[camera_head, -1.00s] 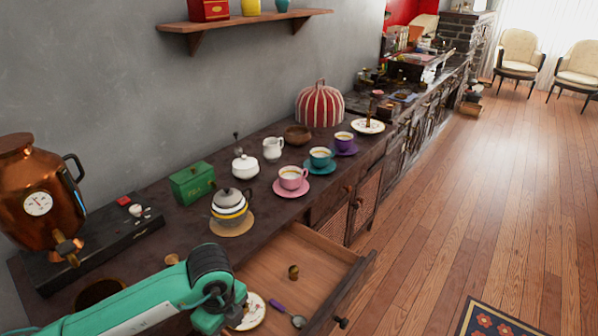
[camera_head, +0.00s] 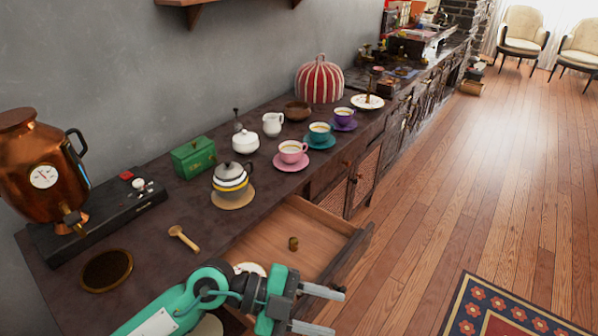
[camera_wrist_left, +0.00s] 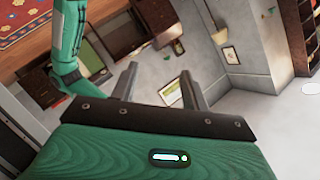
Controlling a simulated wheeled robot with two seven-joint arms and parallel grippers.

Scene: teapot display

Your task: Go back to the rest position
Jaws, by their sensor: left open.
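My left gripper (camera_head: 328,309) is open and empty, with its two fingers apart, at the lower middle of the head view. It is in front of the open drawer (camera_head: 268,243) and above its near side. In the left wrist view the open fingers (camera_wrist_left: 159,88) have nothing between them, and a wall and floor lie beyond. A green arm of mine also shows there at the upper left. My right gripper does not show in the head view.
The counter (camera_head: 140,228) holds a teapot (camera_head: 231,178), a green tin (camera_head: 193,157), a copper urn (camera_head: 35,165), several cups on saucers, and a wooden mallet-like tool (camera_head: 184,238). The drawer stands out into the room. Open floor (camera_head: 450,180) lies right, with a patterned rug (camera_head: 510,312).

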